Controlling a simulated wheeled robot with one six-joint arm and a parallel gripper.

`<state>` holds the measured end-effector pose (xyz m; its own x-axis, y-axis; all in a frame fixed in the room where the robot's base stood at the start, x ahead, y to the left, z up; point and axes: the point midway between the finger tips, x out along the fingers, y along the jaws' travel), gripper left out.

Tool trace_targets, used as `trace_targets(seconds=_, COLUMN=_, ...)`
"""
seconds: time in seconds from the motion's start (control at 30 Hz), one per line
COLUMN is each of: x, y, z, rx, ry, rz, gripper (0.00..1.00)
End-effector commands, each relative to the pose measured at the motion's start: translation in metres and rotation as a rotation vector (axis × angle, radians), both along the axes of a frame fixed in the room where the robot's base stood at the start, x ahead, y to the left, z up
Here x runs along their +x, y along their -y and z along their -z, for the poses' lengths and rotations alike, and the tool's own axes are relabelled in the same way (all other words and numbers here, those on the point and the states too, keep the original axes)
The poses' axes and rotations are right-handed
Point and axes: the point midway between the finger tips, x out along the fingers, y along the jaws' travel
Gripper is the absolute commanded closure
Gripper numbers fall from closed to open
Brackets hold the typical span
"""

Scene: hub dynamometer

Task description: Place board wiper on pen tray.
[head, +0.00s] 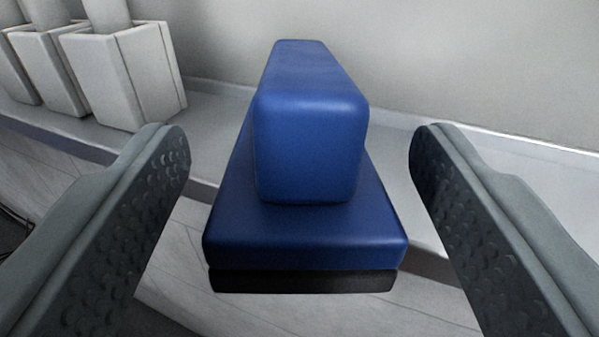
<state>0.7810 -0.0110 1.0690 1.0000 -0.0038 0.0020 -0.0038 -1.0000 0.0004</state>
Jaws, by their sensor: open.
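The board wiper (309,145) is a blue block with a raised blue handle and a black pad underneath. It is in the middle of the head view, with its near end toward me. It appears to rest on a grey ledge (213,120), which looks like the pen tray, and its near end reaches past the ledge's front edge. My gripper (300,155) is open, with one dark textured finger on each side of the wiper. Gaps show between both fingers and the wiper, and I see no contact. The underside of the wiper is hidden.
Several white box-shaped holders (120,75) stand on the ledge at the upper left. A plain grey wall (450,60) rises behind. The ledge to the right of the wiper looks clear. A pale wood-like floor (180,260) shows below.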

Motion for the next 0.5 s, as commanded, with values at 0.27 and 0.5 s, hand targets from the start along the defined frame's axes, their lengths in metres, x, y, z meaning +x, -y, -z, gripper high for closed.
trace_targets(seconds=0.27, x=-0.046, y=0.000, z=0.000, rx=0.000, ry=0.001, rz=0.000, gripper=0.33)
trace_targets(seconds=0.5, x=-0.077, y=0.000, z=0.000, rx=-0.001, ry=0.001, rz=0.000, gripper=0.33)
